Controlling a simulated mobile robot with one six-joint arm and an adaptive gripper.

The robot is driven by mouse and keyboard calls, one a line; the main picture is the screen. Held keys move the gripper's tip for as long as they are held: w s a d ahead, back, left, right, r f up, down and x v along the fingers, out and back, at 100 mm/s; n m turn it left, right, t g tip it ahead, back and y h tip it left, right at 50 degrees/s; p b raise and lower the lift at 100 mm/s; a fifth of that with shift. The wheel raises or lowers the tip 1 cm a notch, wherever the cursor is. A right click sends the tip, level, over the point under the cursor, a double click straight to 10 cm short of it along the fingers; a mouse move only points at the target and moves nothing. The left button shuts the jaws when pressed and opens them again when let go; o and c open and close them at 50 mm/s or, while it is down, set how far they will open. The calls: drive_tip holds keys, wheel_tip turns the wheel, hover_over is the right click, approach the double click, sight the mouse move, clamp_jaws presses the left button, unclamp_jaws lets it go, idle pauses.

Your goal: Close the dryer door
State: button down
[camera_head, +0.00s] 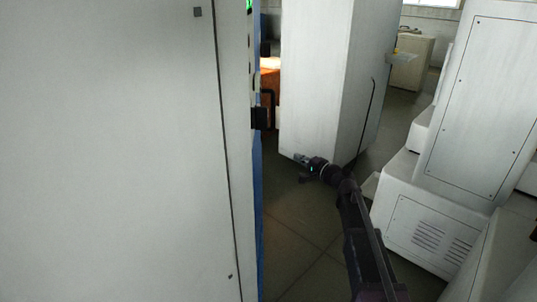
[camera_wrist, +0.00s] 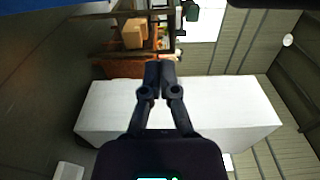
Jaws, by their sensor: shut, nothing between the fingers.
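A large pale cabinet (camera_head: 110,150) fills the left of the head view. It has a dark seam, a blue edge (camera_head: 259,220) and a black fitting (camera_head: 260,117) on its right side. I cannot tell for sure which panel is the dryer door, or whether it stands open. My gripper (camera_head: 302,158) is low in front of a tall white cabinet (camera_head: 315,80), to the right of the blue edge. In the wrist view my gripper (camera_wrist: 160,68) has its fingers together and holds nothing. The tall white cabinet (camera_wrist: 235,112) lies behind the fingers there; contact cannot be told.
White machine housings (camera_head: 430,220) with a vent stand close to my arm on the right. A shelf with a cardboard box (camera_wrist: 134,33) shows in the wrist view.

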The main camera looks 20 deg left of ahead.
drive_tip(key=shift+a, duration=0.1)
idle(0.3)
drive_tip(key=s+a+x, duration=0.1)
drive_tip(key=s+x, duration=0.1)
drive_tip(key=x, duration=1)
drive_tip(key=shift+a, duration=0.4)
drive_tip(key=shift+s, duration=0.1)
